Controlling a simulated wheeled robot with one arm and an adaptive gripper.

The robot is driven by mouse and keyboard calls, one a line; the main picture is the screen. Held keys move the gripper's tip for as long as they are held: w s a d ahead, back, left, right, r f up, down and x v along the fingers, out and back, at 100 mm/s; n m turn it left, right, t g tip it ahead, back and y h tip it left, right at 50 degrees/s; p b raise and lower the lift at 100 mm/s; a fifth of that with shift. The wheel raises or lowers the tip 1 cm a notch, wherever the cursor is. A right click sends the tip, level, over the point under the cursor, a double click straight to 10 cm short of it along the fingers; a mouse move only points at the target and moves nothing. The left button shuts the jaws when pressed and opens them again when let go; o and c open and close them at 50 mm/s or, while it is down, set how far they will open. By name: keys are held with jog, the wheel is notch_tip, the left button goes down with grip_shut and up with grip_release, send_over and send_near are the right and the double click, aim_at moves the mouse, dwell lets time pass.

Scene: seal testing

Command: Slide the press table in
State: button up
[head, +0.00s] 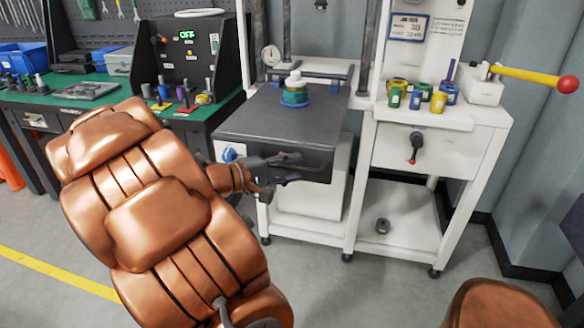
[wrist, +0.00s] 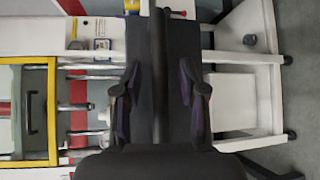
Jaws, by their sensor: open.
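The press table (head: 275,120) is a dark grey slab at the front of the white press in the head view. It stands out from the frame toward me. A teal and blue round part with a white top (head: 295,92) sits on it near the back. My gripper (head: 288,170) is at the table's dark front face. In the wrist view my gripper (wrist: 159,108) is open, its two fingers on either side of a long black bar (wrist: 159,60), which looks like the table's handle. I cannot tell whether the fingers touch it. My arm hides part of the front left.
A white side cabinet (head: 440,145) stands at the right, with several coloured parts on top and a yellow lever (head: 525,75) with a red knob. A green workbench (head: 60,95) with a black OFF panel (head: 188,55) is at the left. The grey floor in front is open.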

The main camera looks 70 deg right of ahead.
jog(key=shift+s+d, duration=0.1)
jog(key=shift+c, duration=0.3)
grip_shut()
dwell(0.4)
